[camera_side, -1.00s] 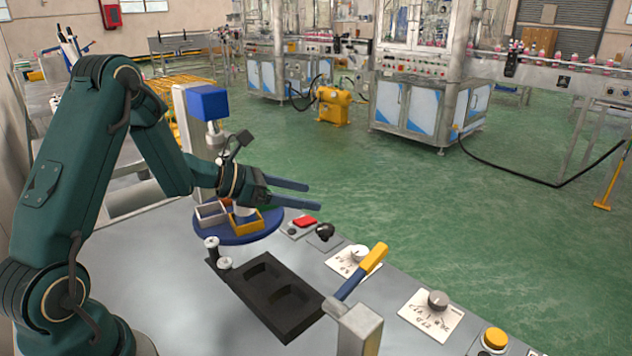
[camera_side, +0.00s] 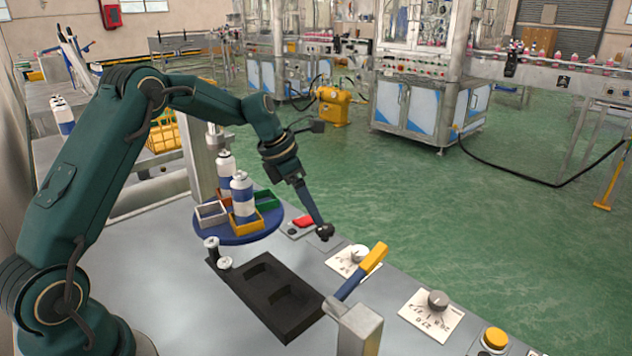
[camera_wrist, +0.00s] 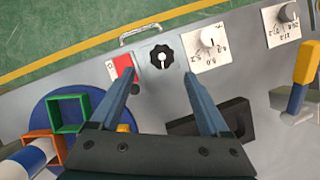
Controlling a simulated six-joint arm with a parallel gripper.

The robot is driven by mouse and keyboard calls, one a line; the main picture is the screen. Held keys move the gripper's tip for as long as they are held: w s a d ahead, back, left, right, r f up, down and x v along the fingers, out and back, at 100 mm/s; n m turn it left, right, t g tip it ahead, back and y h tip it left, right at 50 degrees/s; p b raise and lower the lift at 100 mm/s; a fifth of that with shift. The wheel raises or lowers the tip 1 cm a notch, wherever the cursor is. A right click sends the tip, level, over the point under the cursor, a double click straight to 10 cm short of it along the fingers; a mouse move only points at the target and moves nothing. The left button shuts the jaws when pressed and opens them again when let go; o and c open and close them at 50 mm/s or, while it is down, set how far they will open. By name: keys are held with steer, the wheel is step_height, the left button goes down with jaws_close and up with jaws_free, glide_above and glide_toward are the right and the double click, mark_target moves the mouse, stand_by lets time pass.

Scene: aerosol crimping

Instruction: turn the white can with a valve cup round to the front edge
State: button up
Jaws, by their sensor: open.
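Two white cans with blue bands stand on the blue turntable (camera_side: 228,238) in the side view. The nearer can (camera_side: 242,195) stands in the yellow bin (camera_side: 245,224); the other can (camera_side: 225,168) stands behind it. I cannot tell which one carries a valve cup. A black star-shaped knob (camera_wrist: 162,57) is on a grey plate; the side view also shows it (camera_side: 326,232). My gripper (camera_wrist: 159,72) is open and empty, pointing down over the knob, with a finger on either side in the wrist view. I cannot tell whether the fingers touch it.
The turntable also bears a grey bin (camera_side: 211,213), a green bin (camera_side: 268,200) and an orange-brown bin. A red button (camera_wrist: 123,66) sits left of the knob. A black fixture (camera_side: 275,300), a yellow-handled lever (camera_side: 362,270) and dial plates lie to the right.

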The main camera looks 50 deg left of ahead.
mark_target(325, 227)
steer(key=shift+w+d, duration=0.15)
steer(key=shift+w, duration=0.15)
steer(key=shift+x, duration=2.5)
steer(key=shift+d, duration=0.15)
jaws_close()
steer(key=shift+m, duration=0.3)
